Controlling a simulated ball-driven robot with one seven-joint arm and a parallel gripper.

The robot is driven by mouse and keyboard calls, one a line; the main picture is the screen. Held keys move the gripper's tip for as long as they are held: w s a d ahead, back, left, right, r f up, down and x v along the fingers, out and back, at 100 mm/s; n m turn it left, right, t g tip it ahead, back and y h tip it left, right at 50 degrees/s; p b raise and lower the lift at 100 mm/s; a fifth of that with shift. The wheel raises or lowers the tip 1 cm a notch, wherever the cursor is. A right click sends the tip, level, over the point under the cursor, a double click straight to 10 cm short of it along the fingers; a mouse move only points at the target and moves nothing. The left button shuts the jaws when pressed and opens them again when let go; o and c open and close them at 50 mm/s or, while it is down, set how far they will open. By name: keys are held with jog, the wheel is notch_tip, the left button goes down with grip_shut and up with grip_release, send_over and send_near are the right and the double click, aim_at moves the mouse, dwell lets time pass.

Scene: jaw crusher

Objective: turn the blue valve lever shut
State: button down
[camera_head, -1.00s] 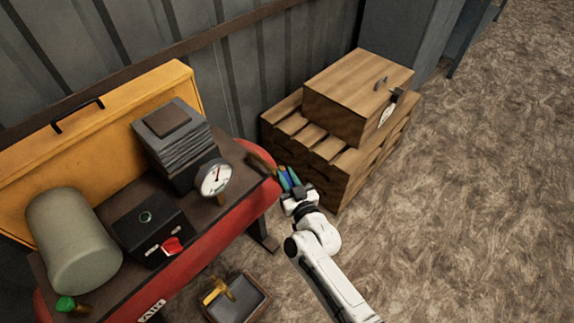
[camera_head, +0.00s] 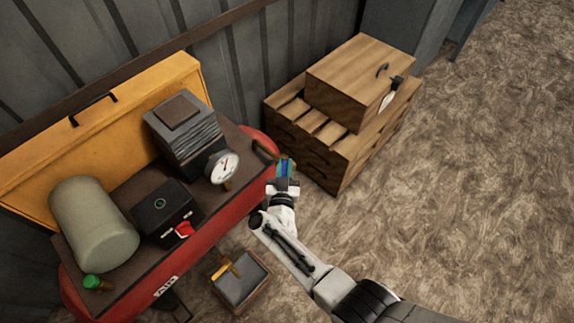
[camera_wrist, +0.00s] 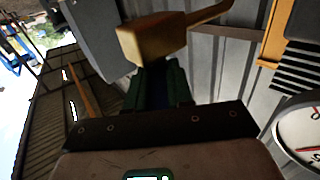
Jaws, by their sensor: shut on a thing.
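The blue valve lever (camera_head: 285,167) is at the right end of the red air tank (camera_head: 212,240), next to a brass pipe (camera_head: 265,150). My gripper (camera_head: 285,162) is shut on it, with green fingers on either side. In the wrist view the lever (camera_wrist: 160,88) shows dark blue between the fingers, below the brass valve body (camera_wrist: 150,40). The fingers hide much of the lever, so its exact angle is hard to tell.
A pressure gauge (camera_head: 222,167) stands left of the valve. A black box with a red switch (camera_head: 184,230) is further left. Wooden crates (camera_head: 340,155) stand close on the right. A tray (camera_head: 262,264) lies on the floor; open floor is to the right.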

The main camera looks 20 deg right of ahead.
jog(key=m+g+h+b, duration=0.2)
jog(key=b, duration=0.1)
jog(key=w+a+m+g+h+b, duration=0.1)
jog(key=m+g+h+b, duration=0.2)
jog(key=b, duration=0.1)
jog(key=a+m+g+h+b, duration=0.1)
jog(key=m+g+h+b, duration=0.1)
jog(key=g+h+b, duration=0.1)
jog(key=shift+w+b, duration=0.25)
jog(key=shift+b, duration=0.2)
jog(key=shift+r+m+g+h+b, duration=0.1)
jog(key=shift+m+g+h+b, duration=0.2)
jog(key=shift+m+g+b, duration=0.15)
jog(key=c, duration=1.1)
grip_release()
jog(key=shift+a, duration=0.2)
jog(key=shift+c, duration=0.2)
jog(key=shift+o, duration=0.7)
jog(key=shift+d, duration=0.2)
